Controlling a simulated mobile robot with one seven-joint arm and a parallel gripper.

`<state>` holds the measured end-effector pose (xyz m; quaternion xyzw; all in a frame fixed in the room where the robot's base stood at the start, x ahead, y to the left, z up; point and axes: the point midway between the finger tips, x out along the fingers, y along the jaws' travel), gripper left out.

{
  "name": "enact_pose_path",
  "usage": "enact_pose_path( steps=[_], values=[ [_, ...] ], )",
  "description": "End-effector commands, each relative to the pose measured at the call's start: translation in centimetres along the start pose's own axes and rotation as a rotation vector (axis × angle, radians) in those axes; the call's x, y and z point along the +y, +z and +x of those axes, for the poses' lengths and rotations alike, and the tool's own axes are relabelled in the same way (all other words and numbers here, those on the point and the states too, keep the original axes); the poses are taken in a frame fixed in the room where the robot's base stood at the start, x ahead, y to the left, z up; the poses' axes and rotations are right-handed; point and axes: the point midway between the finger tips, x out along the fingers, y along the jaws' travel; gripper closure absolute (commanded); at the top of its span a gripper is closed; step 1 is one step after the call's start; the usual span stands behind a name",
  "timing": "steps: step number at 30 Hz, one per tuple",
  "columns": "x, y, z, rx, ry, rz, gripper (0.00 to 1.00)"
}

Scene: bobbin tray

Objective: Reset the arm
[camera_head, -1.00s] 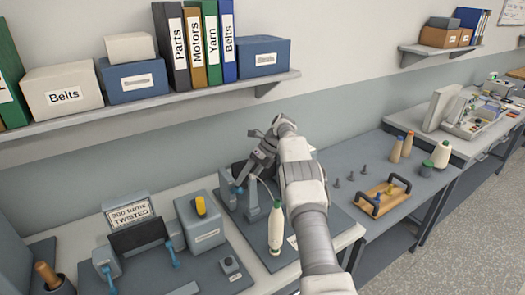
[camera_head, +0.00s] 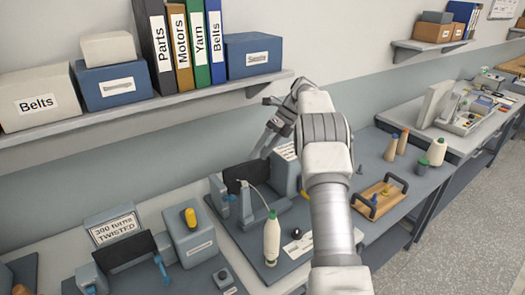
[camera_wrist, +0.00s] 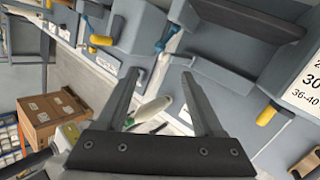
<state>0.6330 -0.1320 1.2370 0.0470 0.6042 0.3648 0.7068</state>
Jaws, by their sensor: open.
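My gripper (camera_head: 266,153) is raised in front of the wall in the head view, with my arm bent up to it from the bottom right. In the wrist view my gripper (camera_wrist: 160,78) has its two fingers spread, with nothing held between them. A white bobbin with a green tip (camera_head: 271,240) stands upright on the grey machine base below my gripper. A white bobbin (camera_wrist: 150,110) also shows beyond the fingers in the wrist view. The wooden tray (camera_head: 367,208) with dark handles lies on the bench to the right, partly behind my arm.
A shelf (camera_head: 150,105) with binders and boxes runs along the wall, close to my gripper's height. Twisting machines (camera_head: 190,240) stand on the left bench. Several bobbins, among them a white one (camera_head: 436,152), stand at the right. My arm hides part of the bench.

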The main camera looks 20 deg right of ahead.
Motion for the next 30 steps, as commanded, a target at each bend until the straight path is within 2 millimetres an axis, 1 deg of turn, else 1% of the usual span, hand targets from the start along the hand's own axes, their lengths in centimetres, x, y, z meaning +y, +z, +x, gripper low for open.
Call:
enact_pose_path(
  steps=[11,14,17,20,25,30],
  values=[
    [0.0,0.0,0.0,0.0,0.0,-0.001,0.31],
    [0.5,0.2,-0.3,0.0,-0.01,-0.027,0.31],
    [1.9,0.3,-1.0,0.005,-0.035,-0.105,0.31],
    [4.1,0.4,-2.1,0.015,-0.076,-0.235,0.31],
    [8.7,-0.2,-3.8,0.051,-0.153,-0.499,0.31],
    [13.2,-1.8,-4.9,0.104,-0.223,-0.768,0.31]
  ],
)
